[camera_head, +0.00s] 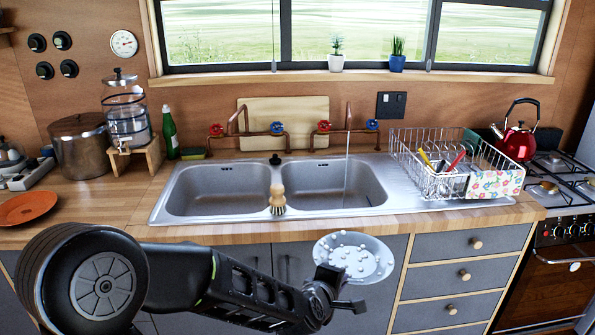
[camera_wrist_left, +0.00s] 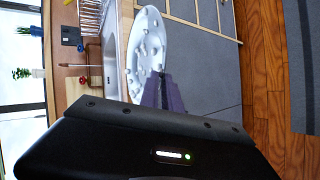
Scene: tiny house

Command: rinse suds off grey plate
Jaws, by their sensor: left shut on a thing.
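The grey plate (camera_head: 372,259) has several white suds spots over its top face. My left gripper (camera_head: 336,285) is shut on the plate's near left edge and holds it in front of the counter, below the counter's front edge. The plate also shows in the left wrist view (camera_wrist_left: 146,45), with the gripper fingers (camera_wrist_left: 163,92) at its rim. A thin stream of water (camera_head: 346,170) runs from the right tap into the right basin (camera_head: 325,185) of the steel sink. The plate is apart from the water. My right gripper is not in view.
The left basin (camera_head: 215,190) looks empty. A wooden brush (camera_head: 277,197) stands at the divider between the basins. A wire dish rack (camera_head: 425,160) with utensils stands right of the sink. An orange plate (camera_head: 27,207) lies at far left; a red kettle (camera_head: 518,143) is at right.

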